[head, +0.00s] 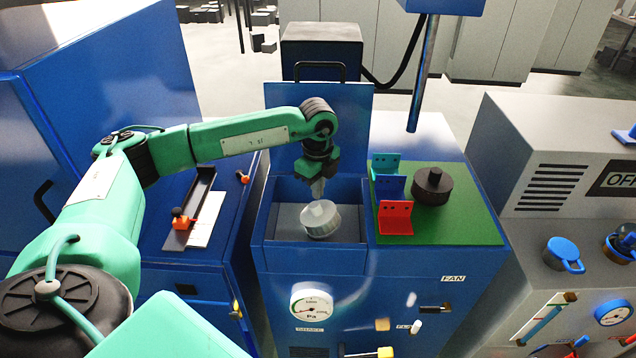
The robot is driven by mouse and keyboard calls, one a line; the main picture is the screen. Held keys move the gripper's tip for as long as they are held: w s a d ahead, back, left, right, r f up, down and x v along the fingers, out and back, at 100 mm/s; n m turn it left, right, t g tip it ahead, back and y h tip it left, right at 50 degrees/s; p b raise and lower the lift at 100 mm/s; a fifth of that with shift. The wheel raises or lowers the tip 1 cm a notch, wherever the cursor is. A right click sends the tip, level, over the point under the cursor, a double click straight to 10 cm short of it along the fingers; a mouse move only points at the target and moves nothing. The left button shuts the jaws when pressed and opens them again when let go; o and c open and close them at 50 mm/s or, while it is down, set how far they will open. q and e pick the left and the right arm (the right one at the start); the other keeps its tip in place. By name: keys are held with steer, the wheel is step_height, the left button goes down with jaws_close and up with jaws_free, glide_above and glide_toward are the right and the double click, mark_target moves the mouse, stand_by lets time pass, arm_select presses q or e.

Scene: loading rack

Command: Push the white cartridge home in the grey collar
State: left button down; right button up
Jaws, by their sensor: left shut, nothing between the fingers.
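In the head view, a pale round piece sits in the open recess of the blue cabinet. Its narrower top, which looks like the white cartridge (319,211), stands up out of a wider grey-white ring, which looks like the grey collar (322,232). The two are close in colour, so I cannot tell how deep the cartridge sits. My left gripper (318,194) is shut and empty, pointing down just above and behind the cartridge's top. I cannot tell whether the fingertips touch it. My right gripper is not in view.
The recess has blue walls, with a raised blue lid (345,110) behind it. To the right, a green plate (455,220) bears red, blue and green brackets and a dark round knobbed part (433,187). A metal rod (424,75) hangs above. Gauge and levers are on the front.

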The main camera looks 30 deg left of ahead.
mark_target(317, 204)
arm_select(q)
steer(key=shift+f+b, duration=0.3)
steer(key=shift+f, duration=0.8)
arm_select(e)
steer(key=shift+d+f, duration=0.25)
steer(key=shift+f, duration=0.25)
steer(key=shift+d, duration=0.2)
arm_select(q)
steer(key=shift+s+f+b, duration=0.15)
steer(key=shift+f+b, duration=0.2)
steer(key=shift+f, duration=0.05)
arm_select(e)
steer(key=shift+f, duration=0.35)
